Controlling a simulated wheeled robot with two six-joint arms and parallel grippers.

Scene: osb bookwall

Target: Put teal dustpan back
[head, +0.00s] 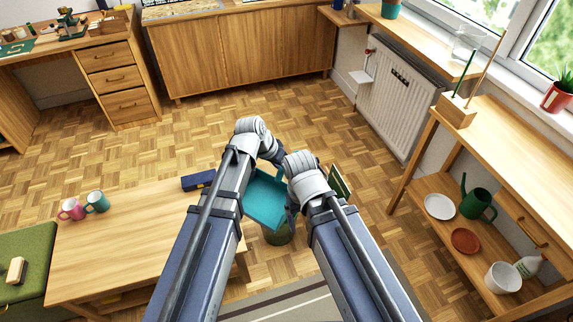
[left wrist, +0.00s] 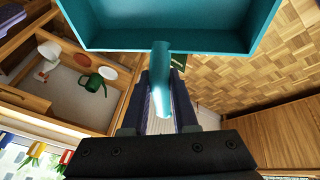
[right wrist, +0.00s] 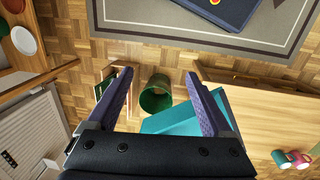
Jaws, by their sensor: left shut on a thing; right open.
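The teal dustpan (head: 265,200) is in the air between my two arms in the head view, beside the low table's right end. My left gripper (left wrist: 165,95) is shut on its handle (left wrist: 161,75), with the pan (left wrist: 180,40) beyond the fingertips. In the head view the arm links hide both sets of fingers. My right gripper (right wrist: 160,85) is open and empty. In the right wrist view the dustpan (right wrist: 180,120) shows behind and beside one finger; I cannot tell whether they touch.
A green bin (right wrist: 156,95) stands on the parquet floor below the dustpan. The low wooden table (head: 130,240) holds two mugs and a dark blue box (head: 198,180). A wooden shelf unit (head: 480,150) stands at the right. Floor toward the cabinet (head: 235,50) is clear.

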